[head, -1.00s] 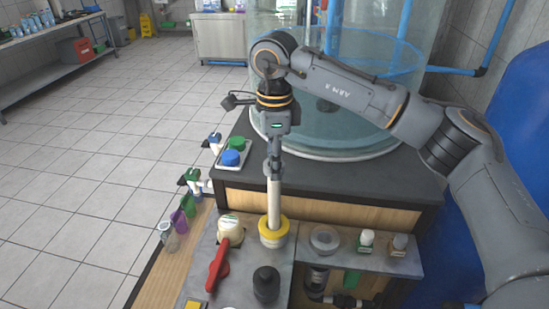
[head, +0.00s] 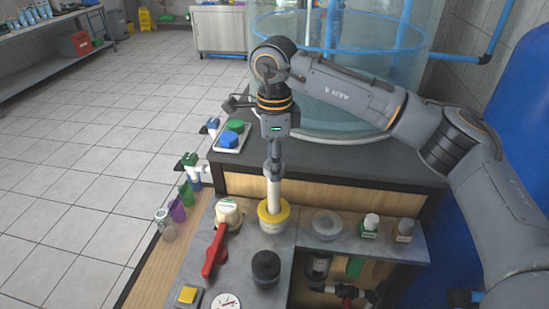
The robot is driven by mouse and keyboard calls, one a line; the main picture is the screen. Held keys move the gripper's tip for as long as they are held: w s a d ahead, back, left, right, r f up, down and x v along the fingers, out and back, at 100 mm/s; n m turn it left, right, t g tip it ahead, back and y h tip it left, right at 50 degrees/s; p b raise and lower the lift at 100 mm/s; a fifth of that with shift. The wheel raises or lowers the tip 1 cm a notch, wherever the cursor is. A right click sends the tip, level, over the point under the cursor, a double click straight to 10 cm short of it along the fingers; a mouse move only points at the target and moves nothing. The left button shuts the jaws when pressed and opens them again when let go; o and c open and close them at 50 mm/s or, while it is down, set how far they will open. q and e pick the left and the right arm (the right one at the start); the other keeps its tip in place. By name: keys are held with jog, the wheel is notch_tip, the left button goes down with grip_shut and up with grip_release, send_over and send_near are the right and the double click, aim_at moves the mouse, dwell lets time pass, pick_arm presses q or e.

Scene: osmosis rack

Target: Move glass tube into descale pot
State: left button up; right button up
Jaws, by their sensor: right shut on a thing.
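My right gripper (head: 273,170) is shut on the upper end of a pale, upright tube (head: 274,195), which I take to be the glass tube. Its lower end goes down into the opening of a yellow-ringed white holder (head: 273,224) on the grey bench top, and that end is hidden inside. A shallow round grey pot (head: 326,224) stands to the right of the holder; I cannot tell whether it is the descale pot. My left gripper is not in view.
A red-handled tool (head: 214,256), a cream-capped container (head: 229,213) and a black knob (head: 265,266) stand close by. Two small capped bottles (head: 370,224) (head: 404,229) are at the right. Behind are a dark ledge (head: 335,165) and a large clear tank (head: 345,80).

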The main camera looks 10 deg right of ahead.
aim_at(274, 199)
jog(key=shift+f, duration=0.75)
jog(key=shift+b, duration=0.3)
jog(key=shift+f+b, duration=2.9)
jog(key=shift+f, duration=1)
jog(key=shift+f+b, duration=1.05)
jog(key=shift+f, duration=0.25)
jog(key=o, duration=1.3)
jog(key=shift+o, duration=0.2)
notch_tip(274, 199, up, 8)
jog(key=p, duration=0.4)
jog(key=shift+p, duration=0.3)
